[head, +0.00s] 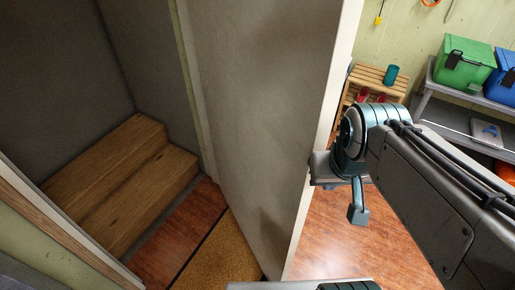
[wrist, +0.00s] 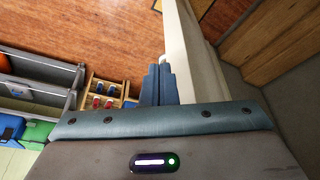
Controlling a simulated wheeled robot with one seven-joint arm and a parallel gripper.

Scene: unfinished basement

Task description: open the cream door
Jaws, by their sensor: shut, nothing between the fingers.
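The cream door (head: 255,120) stands ajar in the head view, its broad face grey-beige in shadow and its pale edge (head: 326,120) toward the right. My gripper (head: 358,213) is at the right of that edge, with its fingers pointing down. In the wrist view the two blue fingers (wrist: 158,84) are together and empty, just left of the door edge (wrist: 186,45). The hand overlaps the edge in both views; whether it touches the door I cannot tell.
Wooden steps (head: 125,185) and a tan mat (head: 222,255) lie left of the door. At right stand a slatted wooden rack (head: 378,78) and a grey shelf (head: 436,90) with a green bin (head: 465,65) and a blue bin (head: 503,80). Reddish floor (head: 330,235) lies bare beside the door.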

